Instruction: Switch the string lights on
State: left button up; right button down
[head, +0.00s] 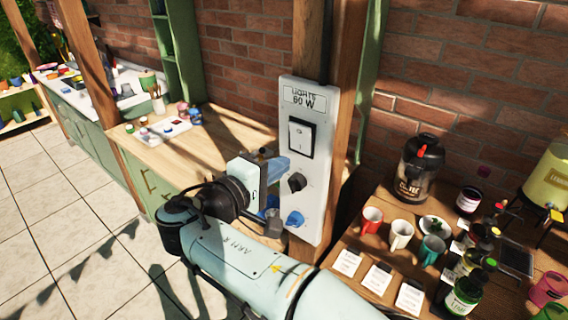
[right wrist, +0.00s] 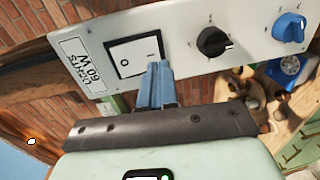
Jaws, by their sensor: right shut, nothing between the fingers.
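A white control panel (head: 315,100) labelled "LIGHTS 60 W" is fixed to a wooden post. Its white rocker switch (head: 299,134) in a black frame is near the top; the right wrist view shows the switch (right wrist: 133,54) marked "I" and "O". I cannot tell which side is pressed in. My right gripper (head: 279,168) is shut and empty, in front of the panel just below the switch. In the right wrist view its blue fingertips (right wrist: 159,68) overlap the switch frame's edge near the "I" side; contact is unclear. The string lights and my left gripper are not in view.
Below the switch are a black knob (head: 297,182) and a blue knob (head: 295,218), close to my gripper. Right of the post, a table holds mugs, a coffee urn (head: 418,168) and bottles. A wooden counter (head: 215,150) stands behind my arm.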

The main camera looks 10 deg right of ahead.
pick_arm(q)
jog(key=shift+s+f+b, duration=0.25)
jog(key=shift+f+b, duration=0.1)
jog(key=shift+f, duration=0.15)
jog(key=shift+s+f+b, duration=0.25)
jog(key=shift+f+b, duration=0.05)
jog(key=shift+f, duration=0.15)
pick_arm(e)
jog(key=s+a+f, duration=0.1)
jog(key=s+a, duration=0.4)
jog(key=a, duration=0.2)
jog(key=shift+s+a, duration=0.25)
jog(key=shift+s, duration=0.1)
jog(key=shift+f, duration=0.1)
